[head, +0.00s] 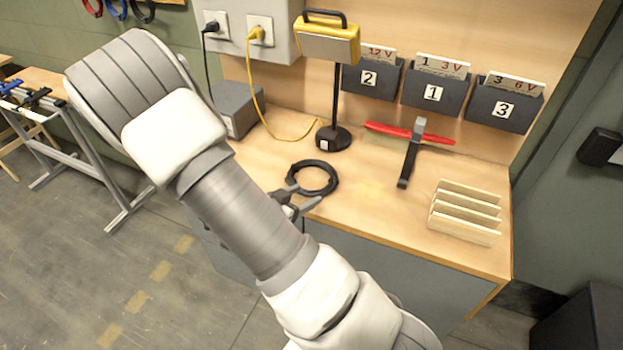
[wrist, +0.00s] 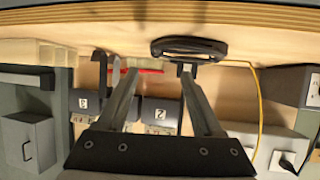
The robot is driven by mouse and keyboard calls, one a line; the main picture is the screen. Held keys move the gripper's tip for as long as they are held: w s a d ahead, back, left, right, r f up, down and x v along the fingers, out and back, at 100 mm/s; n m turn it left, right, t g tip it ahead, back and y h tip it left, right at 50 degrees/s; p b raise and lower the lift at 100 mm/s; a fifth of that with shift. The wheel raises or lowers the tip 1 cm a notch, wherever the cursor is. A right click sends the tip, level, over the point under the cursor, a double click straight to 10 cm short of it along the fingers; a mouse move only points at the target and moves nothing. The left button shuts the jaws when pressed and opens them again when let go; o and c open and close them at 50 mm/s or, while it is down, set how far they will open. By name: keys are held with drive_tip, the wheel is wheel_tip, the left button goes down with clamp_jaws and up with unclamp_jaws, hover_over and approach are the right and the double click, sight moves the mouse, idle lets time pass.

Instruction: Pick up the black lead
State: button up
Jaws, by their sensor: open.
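A black lead (head: 335,178) lies as a round coil on the wooden workbench, near its front edge. It also shows edge-on in the wrist view (wrist: 205,46), at the top middle. My gripper (head: 301,199) is open and empty, at the near side of the coil. In the wrist view its two fingers (wrist: 158,70) are spread apart, and the right fingertip appears close to the coil. I cannot tell whether it touches. My arm hides part of the bench's front left.
A black stand with a yellow head (head: 328,42) rises behind the coil. A red-handled tool (head: 410,132), a wooden rack (head: 466,212) and numbered bins (head: 433,92) are to the right. A yellow cable (head: 258,100) hangs from a socket onto the bench.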

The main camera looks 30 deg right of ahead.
sight(325, 189)
drive_tip(key=x, duration=0.5)
drive_tip(key=shift+s+x, duration=0.2)
drive_tip(key=shift+x, duration=1.1)
drive_tip(key=shift+s+x, duration=0.2)
drive_tip(key=shift+x, duration=1.1)
drive_tip(key=shift+f, duration=0.2)
clamp_jaws()
